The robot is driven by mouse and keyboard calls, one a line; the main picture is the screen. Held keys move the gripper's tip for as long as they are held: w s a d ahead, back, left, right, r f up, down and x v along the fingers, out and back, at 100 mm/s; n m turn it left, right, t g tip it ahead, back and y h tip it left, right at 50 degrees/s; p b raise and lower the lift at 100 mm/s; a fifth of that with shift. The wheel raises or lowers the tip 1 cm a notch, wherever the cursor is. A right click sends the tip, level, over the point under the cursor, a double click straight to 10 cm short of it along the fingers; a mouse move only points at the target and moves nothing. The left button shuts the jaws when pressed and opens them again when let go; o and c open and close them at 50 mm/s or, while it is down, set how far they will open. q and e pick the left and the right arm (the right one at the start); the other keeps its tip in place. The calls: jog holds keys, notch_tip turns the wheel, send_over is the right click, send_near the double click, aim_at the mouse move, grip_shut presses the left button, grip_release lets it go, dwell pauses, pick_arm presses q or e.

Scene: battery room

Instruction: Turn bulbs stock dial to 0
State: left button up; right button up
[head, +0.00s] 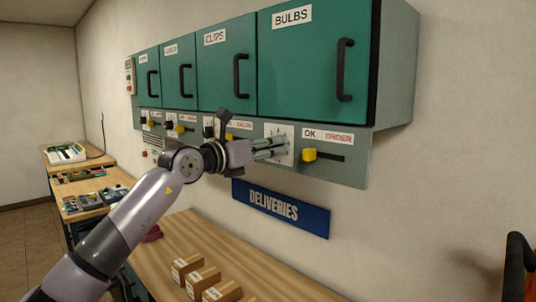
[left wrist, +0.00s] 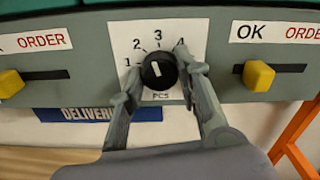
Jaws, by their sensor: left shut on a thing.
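The bulbs stock dial is a black round knob (left wrist: 159,71) on a white plate (left wrist: 150,31), seen in the left wrist view. The numbers 1 to 4 show around it, and PCS is printed below. A 0 is not visible; the left finger covers part of the plate. The knob's white mark points up, near 2 to 3. My left gripper (head: 277,148) is shut on the knob, one finger on each side. In the head view the white plate (head: 286,132) sits under the green BULBS door (head: 310,70), and the gripper hides the knob. My right gripper is not in view.
A yellow slider (head: 309,155) by an OK/ORDER label is just right of the dial; another yellow slider (left wrist: 11,84) is to its left. A blue DELIVERIES sign (head: 281,208) hangs below. Several small boxes (head: 203,279) stand on the wooden bench (head: 185,237).

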pick_arm(q)
jog(key=n+b, duration=0.2)
jog(key=n, duration=0.2)
jog(key=shift+f+n+b, duration=0.15)
jog(key=shift+n+b, duration=0.25)
jog(key=n+b, duration=0.3)
jog(key=n, duration=0.2)
jog(key=n+b, duration=0.3)
jog(key=n, duration=0.2)
jog(key=shift+n, duration=0.4)
jog(key=n+b, duration=0.3)
jog(key=n, duration=0.2)
jog(key=shift+r+n, duration=0.2)
jog(key=shift+n, duration=0.1)
jog(key=o, duration=1.1)
jog(key=shift+o, duration=0.2)
